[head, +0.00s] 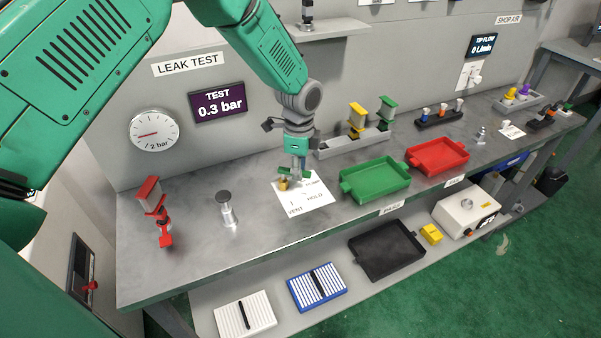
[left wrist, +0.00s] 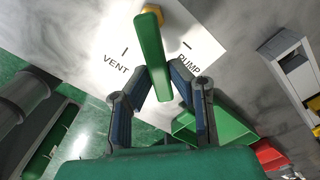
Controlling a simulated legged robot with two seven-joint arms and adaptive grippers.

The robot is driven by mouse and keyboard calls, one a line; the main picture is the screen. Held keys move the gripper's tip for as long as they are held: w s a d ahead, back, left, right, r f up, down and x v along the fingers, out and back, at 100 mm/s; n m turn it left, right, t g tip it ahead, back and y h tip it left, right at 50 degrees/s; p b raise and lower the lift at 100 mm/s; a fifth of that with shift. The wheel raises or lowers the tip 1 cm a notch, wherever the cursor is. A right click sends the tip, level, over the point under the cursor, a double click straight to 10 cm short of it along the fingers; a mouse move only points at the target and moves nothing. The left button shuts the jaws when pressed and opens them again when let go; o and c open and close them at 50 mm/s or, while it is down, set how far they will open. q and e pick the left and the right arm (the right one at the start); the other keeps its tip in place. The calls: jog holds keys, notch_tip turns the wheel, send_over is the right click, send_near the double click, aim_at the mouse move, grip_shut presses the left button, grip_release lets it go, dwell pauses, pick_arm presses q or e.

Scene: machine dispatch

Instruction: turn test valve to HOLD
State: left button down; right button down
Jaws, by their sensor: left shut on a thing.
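The test valve has a green lever (left wrist: 151,50) on a yellow hub (left wrist: 152,12); the hub (head: 283,184) also shows in the head view. It stands on a white card (head: 303,201) marked VENT, HOLD and PUMP. In the left wrist view the lever lies between the words VENT and PUMP; HOLD cannot be seen there. My left gripper (head: 297,170) points down over the card. Its fingertips (left wrist: 160,82) are closed on the lever's free end, one on each side. My right gripper is not in view.
The display (head: 218,102) reads TEST 0.3 bar beside a round gauge (head: 154,131). A red-handled tool (head: 155,205) and a metal post (head: 227,209) stand left on the bench. A green tray (head: 375,181) and a red tray (head: 438,157) lie right of the card.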

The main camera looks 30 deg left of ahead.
pick_arm(q)
jog(key=shift+w+d+r+m, duration=0.1)
jog(key=shift+d+r+m, duration=0.15)
jog(key=shift+m, duration=0.35)
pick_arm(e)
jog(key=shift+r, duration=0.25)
pick_arm(q)
jog(key=c, duration=1.5)
grip_release()
jog(key=shift+d+f, duration=0.1)
jog(key=shift+d, duration=0.05)
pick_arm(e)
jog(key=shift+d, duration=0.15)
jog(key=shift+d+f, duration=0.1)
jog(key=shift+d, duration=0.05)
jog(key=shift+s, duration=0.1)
